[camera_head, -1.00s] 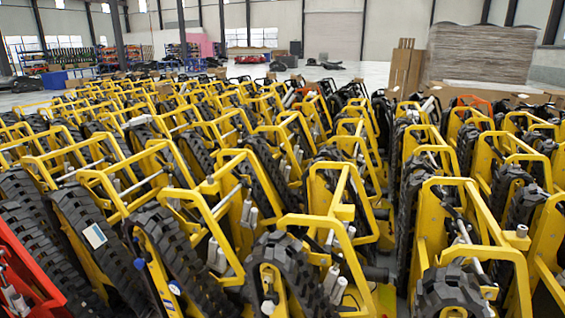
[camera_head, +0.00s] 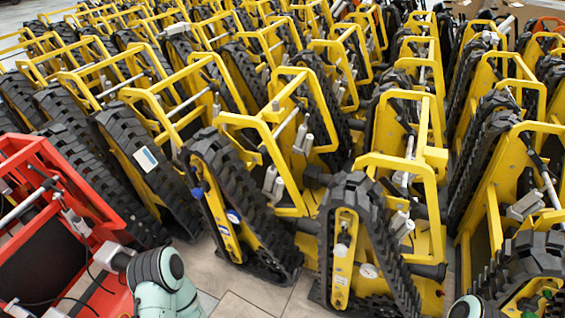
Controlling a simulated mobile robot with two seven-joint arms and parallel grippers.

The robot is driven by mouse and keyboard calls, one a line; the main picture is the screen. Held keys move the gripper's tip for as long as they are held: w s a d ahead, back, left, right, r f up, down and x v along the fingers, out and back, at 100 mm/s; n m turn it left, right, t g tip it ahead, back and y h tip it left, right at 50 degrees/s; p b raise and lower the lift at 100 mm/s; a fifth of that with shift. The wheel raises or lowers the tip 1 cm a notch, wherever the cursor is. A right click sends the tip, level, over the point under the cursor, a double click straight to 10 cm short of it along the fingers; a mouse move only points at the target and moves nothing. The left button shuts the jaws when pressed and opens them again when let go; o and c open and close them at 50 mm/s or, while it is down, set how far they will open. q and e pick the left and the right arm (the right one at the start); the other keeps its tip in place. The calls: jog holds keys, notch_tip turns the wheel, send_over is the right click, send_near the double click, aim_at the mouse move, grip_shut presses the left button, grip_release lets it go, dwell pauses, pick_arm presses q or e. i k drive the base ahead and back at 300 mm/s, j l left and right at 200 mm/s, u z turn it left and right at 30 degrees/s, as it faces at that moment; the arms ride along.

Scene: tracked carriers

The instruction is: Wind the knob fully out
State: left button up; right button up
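Yellow tracked carriers stand close together, and the front middle one (camera_head: 437,245) faces me with its black rubber track (camera_head: 377,205) upright. A small pale round part (camera_head: 369,271) and a grey cylindrical part (camera_head: 342,243) show on its front. I cannot tell whether either is the knob. My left arm shows at the bottom left and a bit of my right arm at the bottom edge. Neither gripper is in view.
A red carrier (camera_head: 75,185) with a dark panel and cables stands at the left, close to my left arm. Another yellow carrier (camera_head: 495,215) stands close at the right. Bare tiled floor (camera_head: 240,290) shows at the bottom middle.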

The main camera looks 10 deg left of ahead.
aim_at(197, 192)
jog(key=i+j, duration=0.35)
jog(key=j, duration=0.15)
jog(key=i+j, duration=0.35)
jog(key=j, duration=0.1)
